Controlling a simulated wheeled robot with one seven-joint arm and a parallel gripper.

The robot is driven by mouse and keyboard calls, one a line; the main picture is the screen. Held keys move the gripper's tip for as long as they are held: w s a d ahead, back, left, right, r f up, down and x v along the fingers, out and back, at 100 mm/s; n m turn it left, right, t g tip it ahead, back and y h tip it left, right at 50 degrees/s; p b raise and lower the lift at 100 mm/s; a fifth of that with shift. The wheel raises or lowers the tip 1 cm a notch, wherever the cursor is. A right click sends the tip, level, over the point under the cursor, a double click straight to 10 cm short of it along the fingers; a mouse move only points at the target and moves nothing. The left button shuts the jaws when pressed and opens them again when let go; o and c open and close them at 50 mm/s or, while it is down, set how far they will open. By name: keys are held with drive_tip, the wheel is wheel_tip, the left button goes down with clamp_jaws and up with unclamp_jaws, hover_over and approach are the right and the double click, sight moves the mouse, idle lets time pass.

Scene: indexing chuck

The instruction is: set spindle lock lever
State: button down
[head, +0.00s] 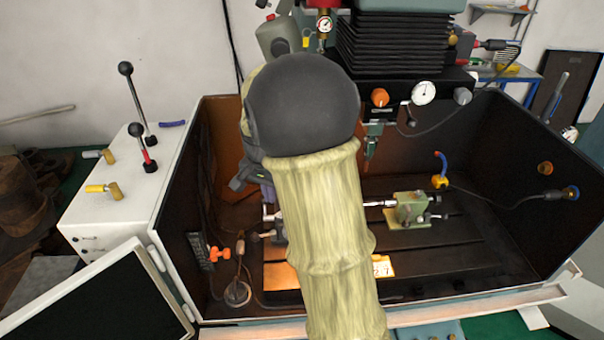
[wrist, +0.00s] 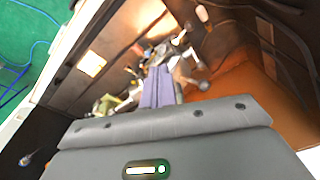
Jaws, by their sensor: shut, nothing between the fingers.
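In the wrist view my gripper (wrist: 157,72) has its two purple fingers together, with nothing between them. In the head view its fingers (head: 266,190) show only partly beside my arm, inside the machine enclosure. A short lever with a dark ball knob (head: 253,237) is low in the enclosure, left of my arm. A grey ball-ended lever (wrist: 203,85) shows just right of my fingertips in the wrist view; contact cannot be told. I cannot tell for sure which lever is the spindle lock lever. The chuck is mostly hidden behind my arm.
A green tailstock (head: 410,208) stands on the slotted bed, right of my arm. The machine head (head: 400,95) hangs above. Enclosure walls (head: 185,215) close in the left side. A white cabinet (head: 115,200) with several levers stands outside. The bed's right part is clear.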

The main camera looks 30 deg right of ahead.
drive_tip(key=s+a+f+n, duration=0.1)
drive_tip(key=s+a+n, duration=0.1)
drive_tip(key=s, duration=0.3)
drive_tip(key=s+a+f+n, duration=0.2)
drive_tip(key=s+n, duration=0.2)
drive_tip(key=s, duration=0.2)
drive_tip(key=s+a+f+n+t+b, duration=0.1)
drive_tip(key=s+a+n, duration=0.2)
drive_tip(key=s+n, duration=0.1)
drive_tip(key=shift+s+f+y, duration=0.2)
drive_tip(key=shift+s+y, duration=0.2)
drive_tip(key=shift+s, duration=0.35)
drive_tip(key=shift+a, duration=0.1)
